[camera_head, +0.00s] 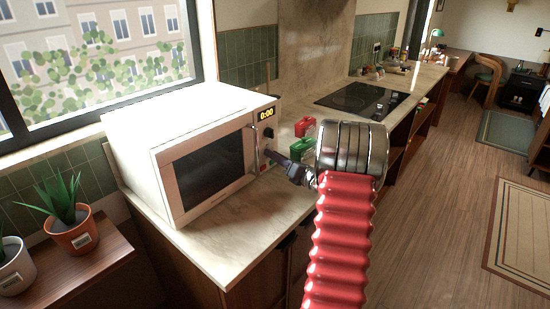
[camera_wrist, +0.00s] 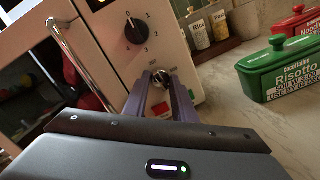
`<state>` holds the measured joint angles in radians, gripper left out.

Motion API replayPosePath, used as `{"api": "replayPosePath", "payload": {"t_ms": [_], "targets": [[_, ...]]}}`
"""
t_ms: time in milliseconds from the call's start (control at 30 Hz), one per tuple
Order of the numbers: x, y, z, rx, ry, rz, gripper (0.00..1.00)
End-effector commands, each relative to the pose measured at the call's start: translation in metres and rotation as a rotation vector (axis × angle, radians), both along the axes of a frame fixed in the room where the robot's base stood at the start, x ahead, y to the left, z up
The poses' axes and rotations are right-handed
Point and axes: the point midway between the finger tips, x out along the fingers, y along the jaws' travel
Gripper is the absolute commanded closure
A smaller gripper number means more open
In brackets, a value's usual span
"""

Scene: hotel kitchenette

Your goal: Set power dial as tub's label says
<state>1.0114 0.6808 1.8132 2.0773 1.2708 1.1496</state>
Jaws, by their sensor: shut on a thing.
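The white microwave (camera_head: 130,130) stands on the counter with its door shut and its display at 0:00. Its panel has a black dial (camera_wrist: 136,30) with a pale mark near its upper-left edge and printed numbers around it. In the head view my gripper (camera_head: 277,157) is at the panel's lower part.
The microwave's door handle (camera_wrist: 80,65) stands out just left of my fingers. Jars (camera_wrist: 198,32) stand behind the tubs. The tubs sit right of the microwave on the pale counter (camera_wrist: 240,120).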

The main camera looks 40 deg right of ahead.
Motion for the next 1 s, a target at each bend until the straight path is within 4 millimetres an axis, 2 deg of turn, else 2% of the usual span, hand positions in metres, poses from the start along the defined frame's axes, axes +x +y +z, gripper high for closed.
{"api": "replayPosePath", "payload": {"t_ms": [200,500,1000], "targets": [[0.0001,-0.0001,-0.0010,0.187,0.021,-0.002,0.98],[0.0000,-0.0013,0.0000,0.356,0.033,-0.005,0.98],[-0.0005,-0.0020,0.0007,0.403,0.036,-0.005,0.97]]}}
